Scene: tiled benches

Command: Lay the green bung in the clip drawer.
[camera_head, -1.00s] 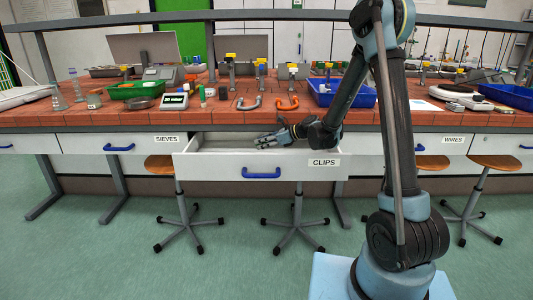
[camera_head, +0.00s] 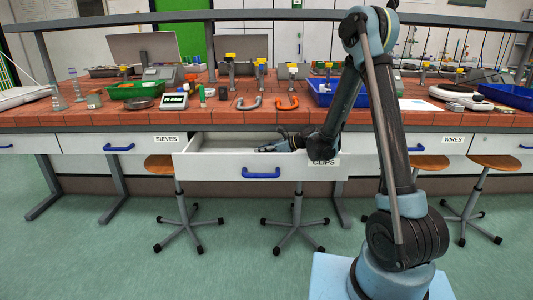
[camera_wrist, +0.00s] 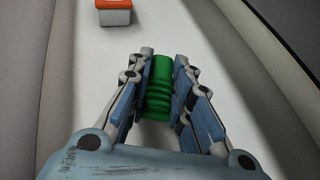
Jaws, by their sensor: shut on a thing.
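The clip drawer (camera_head: 215,165), labelled CLIPS, is pulled out under the bench with its blue handle at the front. My gripper (camera_head: 262,149) is low inside the drawer, partly hidden by the front panel. In the wrist view my gripper (camera_wrist: 159,85) is shut on the green bung (camera_wrist: 159,80), a ribbed green cylinder between the two blue fingers. The white drawer floor (camera_wrist: 185,40) shows beneath it. I cannot tell whether the bung touches the floor. The head view does not show the bung.
An orange and grey box (camera_wrist: 114,12) lies in the drawer ahead of the fingers. Drawer walls rise on both sides. The tiled bench (camera_head: 220,118) above holds several items. Stools (camera_head: 290,200) stand below.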

